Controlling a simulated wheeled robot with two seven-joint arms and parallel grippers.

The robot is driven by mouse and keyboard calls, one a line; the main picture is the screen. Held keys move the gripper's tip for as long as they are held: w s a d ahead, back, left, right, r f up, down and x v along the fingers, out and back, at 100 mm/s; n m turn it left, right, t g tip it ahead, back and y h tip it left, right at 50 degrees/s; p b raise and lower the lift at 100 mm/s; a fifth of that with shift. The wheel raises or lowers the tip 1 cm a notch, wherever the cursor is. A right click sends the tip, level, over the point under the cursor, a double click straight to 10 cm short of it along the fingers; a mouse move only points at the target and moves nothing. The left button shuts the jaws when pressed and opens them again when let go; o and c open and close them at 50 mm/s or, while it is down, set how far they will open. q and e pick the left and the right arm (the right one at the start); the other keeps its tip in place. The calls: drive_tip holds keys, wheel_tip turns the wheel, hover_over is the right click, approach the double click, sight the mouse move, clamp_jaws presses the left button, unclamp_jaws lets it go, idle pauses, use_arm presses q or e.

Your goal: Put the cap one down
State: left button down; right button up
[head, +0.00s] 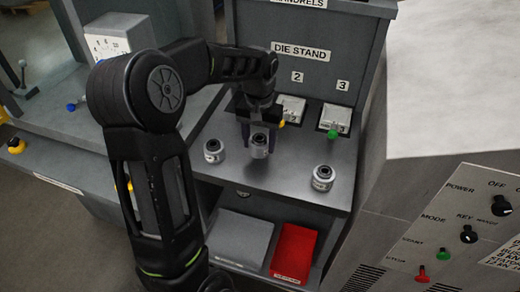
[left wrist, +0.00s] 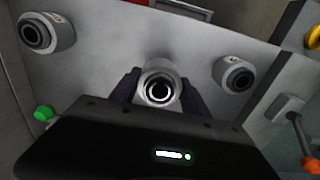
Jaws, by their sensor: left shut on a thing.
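My left gripper (head: 258,138) points down over the grey die stand shelf (head: 278,180). It is shut on a short silver cylinder with a dark hole in its top, the held cap (head: 259,147). In the left wrist view the held cap (left wrist: 160,88) sits upright between the two dark fingers. I cannot tell whether its base touches the shelf. A similar cap (head: 213,151) stands to its left, and another cap (head: 323,178) stands to its right near the front edge. Any number on the held cap is not readable. My right gripper is not in view.
Signs "2" (head: 297,76) and "3" (head: 342,85) mark the back panel above small fixtures; a green knob (head: 332,134) sits below the 3. A red bin (head: 293,252) is under the shelf. A control panel (head: 455,235) stands at right. The shelf between the caps is bare.

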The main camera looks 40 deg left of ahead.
sight(259, 151)
use_arm(q)
drive_tip(key=shift+f, duration=1.85)
drive_tip(key=shift+f, duration=0.15)
drive_tip(key=c, duration=0.5)
unclamp_jaws()
wheel_tip(259, 151, up, 12)
drive_tip(key=shift+r, duration=0.15)
drive_tip(key=shift+o, duration=0.2)
